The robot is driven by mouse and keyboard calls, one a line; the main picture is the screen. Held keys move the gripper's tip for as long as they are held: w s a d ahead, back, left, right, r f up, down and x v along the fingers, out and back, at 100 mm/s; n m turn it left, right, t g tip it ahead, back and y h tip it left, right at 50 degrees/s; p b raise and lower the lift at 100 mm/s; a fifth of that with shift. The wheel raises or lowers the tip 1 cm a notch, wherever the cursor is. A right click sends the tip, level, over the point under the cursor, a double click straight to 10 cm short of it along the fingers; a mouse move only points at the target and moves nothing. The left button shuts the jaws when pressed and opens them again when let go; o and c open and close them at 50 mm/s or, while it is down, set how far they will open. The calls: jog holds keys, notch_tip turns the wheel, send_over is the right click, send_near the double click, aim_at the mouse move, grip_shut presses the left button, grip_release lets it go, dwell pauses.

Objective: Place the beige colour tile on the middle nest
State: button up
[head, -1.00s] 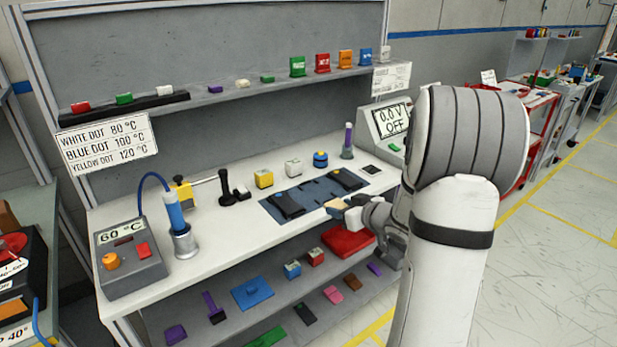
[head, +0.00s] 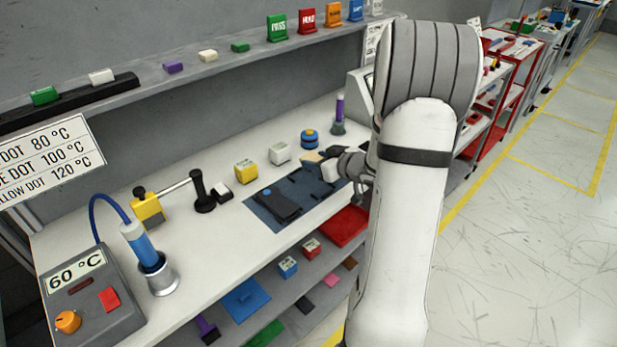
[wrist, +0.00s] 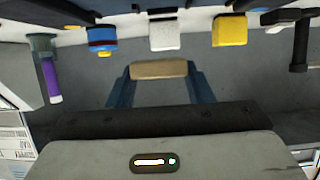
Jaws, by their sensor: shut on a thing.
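The beige tile (head: 313,156) is between the fingertips of my gripper (head: 325,164), which is shut on it. It also shows in the wrist view (wrist: 158,69), gripped between two blue fingers (wrist: 160,80). The blue-grey nest mat (head: 262,212) lies on the white bench. The middle nest (head: 312,184) shows bare blue. My gripper and the tile are above the mat's back right part, and hide the right nest. The exact height above the mat is unclear.
Behind the mat stand a yellow block (head: 246,172), a white block (head: 280,153) and a blue round block (head: 309,139). A purple-topped tube (head: 339,115) stands beyond. A black stand (head: 202,192) is left of the mat.

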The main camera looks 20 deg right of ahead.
aim_at(315, 186)
jog(key=f, duration=0.3)
jog(key=shift+w+a+f, duration=0.15)
jog(key=shift+a+f, duration=0.05)
jog(key=shift+a, duration=0.1)
jog(key=shift+f, duration=1.65)
jog(key=shift+f, duration=0.1)
jog(key=shift+f+b, duration=0.2)
jog(key=shift+b, duration=0.15)
jog(key=o, duration=1)
jog(key=shift+r, duration=0.1)
